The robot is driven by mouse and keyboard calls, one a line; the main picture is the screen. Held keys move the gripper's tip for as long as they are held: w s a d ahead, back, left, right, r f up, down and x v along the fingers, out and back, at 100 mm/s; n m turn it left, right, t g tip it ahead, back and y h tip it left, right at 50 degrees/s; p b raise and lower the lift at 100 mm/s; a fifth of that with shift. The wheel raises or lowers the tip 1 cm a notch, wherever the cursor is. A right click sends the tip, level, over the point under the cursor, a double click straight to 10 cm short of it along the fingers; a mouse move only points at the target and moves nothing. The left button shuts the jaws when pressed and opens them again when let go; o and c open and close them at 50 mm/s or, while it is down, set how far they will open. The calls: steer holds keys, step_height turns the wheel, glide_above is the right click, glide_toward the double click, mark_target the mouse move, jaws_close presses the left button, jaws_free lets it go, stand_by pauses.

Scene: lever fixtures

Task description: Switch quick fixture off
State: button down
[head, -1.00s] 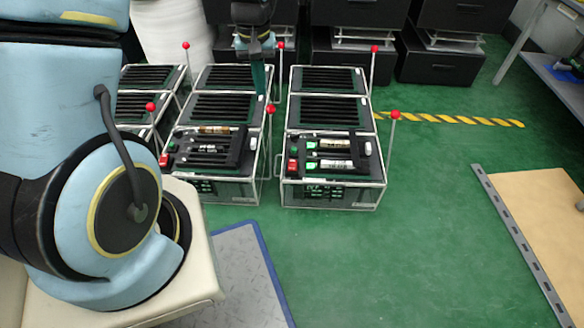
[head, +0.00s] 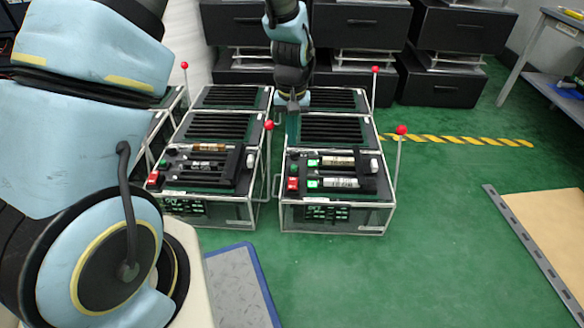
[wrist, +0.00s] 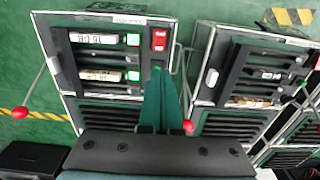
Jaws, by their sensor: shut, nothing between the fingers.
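Two front fixtures stand side by side on the floor in the head view. The right one (head: 335,216) has lit white-and-green cells, a red switch (head: 292,184), a green button (head: 293,168) and an upright lever with a red ball (head: 401,130). The left one (head: 205,208) also has a red switch (head: 153,178) and a red-ball lever (head: 268,125). Which is the quick fixture I cannot tell. My gripper (head: 291,130) is shut and empty, near the right fixture's left side. In the wrist view my gripper (wrist: 157,72) overlaps that fixture's green button, below its red switch (wrist: 159,40); contact is unclear.
More slotted fixtures stand behind, some with red-ball levers (head: 375,70). Black boxes (head: 450,75) line the back. Yellow-black tape (head: 460,141) crosses the green floor. Open floor lies at front right, bordered by a tan panel (head: 555,225).

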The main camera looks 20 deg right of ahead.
mark_target(292, 180)
step_height(292, 180, down, 14)
steer(key=b, duration=0.7)
steer(key=shift+r, duration=0.1)
steer(key=shift+w+p, duration=0.1)
steer(key=shift+p, duration=0.3)
steer(key=shift+f, duration=0.2)
steer(key=shift+r, duration=0.1)
steer(key=shift+s+a+r+p, duration=0.15)
steer(key=shift+s+a+p, duration=0.15)
steer(key=shift+s+p, duration=0.35)
steer(key=shift+r, duration=0.1)
